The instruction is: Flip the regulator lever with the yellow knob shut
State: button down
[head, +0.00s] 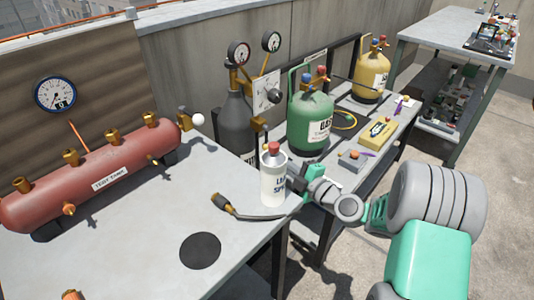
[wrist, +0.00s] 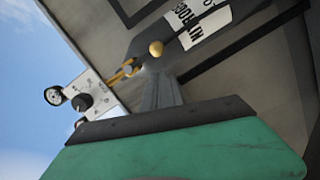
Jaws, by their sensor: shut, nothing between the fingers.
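A yellow ball knob (wrist: 155,48) shows in the wrist view, just beyond my fingertips. A yellow lever-like part (wrist: 122,74) lies left of it, near the pale regulator panel (wrist: 92,95). My gripper (wrist: 160,78) is shut and empty; its fingers point at the knob, and I cannot tell whether they touch it. In the head view my gripper (head: 294,171) is low beside the spray bottle, which partly hides it. The regulator panel (head: 266,91) with its dark dial stands above the dark grey cylinder (head: 236,125). The lever's position is unclear there.
A white spray bottle (head: 273,180) with a red cap stands close to my gripper. A green gas cylinder (head: 310,125) is behind it. A red tank (head: 95,182) with a white-knobbed valve (head: 198,120) is at left. A torch-like tool (head: 235,208) lies on the bench.

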aim_at(266, 140)
jog(key=x, duration=0.9)
jog(key=shift+w+a+p, duration=0.2)
jog(key=shift+w+p, duration=0.1)
jog(key=shift+p, duration=0.05)
